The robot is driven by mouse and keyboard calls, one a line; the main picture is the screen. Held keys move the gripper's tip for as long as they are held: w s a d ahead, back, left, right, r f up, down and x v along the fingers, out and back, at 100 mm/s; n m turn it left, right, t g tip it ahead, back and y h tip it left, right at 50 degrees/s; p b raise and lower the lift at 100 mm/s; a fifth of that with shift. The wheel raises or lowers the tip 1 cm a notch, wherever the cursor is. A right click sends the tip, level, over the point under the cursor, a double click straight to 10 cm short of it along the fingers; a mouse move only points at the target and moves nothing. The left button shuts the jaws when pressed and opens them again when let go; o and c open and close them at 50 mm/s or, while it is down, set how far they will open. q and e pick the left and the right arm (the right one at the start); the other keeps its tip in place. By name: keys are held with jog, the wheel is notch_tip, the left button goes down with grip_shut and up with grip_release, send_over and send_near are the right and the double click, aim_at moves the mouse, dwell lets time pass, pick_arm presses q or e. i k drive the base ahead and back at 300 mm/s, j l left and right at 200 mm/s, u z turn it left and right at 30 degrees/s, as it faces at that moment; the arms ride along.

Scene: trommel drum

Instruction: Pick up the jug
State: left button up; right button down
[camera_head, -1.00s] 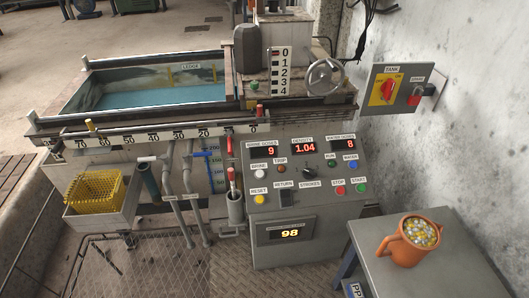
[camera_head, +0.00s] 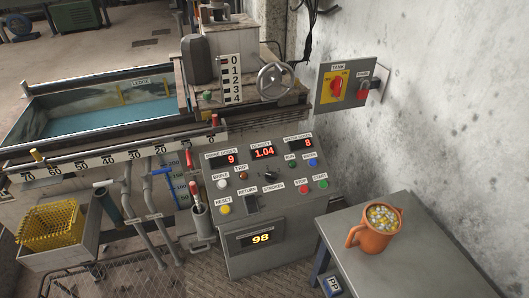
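The jug (camera_head: 374,238) is orange-brown, with a handle on its left side. Neither of my grippers shows in the head view, and nothing touches the jug.
A control panel (camera_head: 262,182) with lit displays and buttons stands left of the table. Behind it are a water tank (camera_head: 110,117) and a handwheel (camera_head: 277,79). A yellow basket (camera_head: 52,228) sits at the lower left. A grey wall (camera_head: 450,110) rises behind the table.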

aim_at(380, 220)
jog(key=i+j, duration=0.1)
jog(key=j, duration=0.3)
jog(key=i+j, duration=0.1)
jog(key=j, duration=0.75)
jog(key=i+j+u, duration=0.1)
jog(key=j, duration=0.3)
jog(key=i+j, duration=0.15)
jog(key=j, duration=0.25)
jog(key=i+j, duration=0.1)
jog(key=j, duration=0.35)
jog(key=i+j, duration=0.15)
jog(key=j, duration=0.25)
jog(key=k+u, duration=0.05)
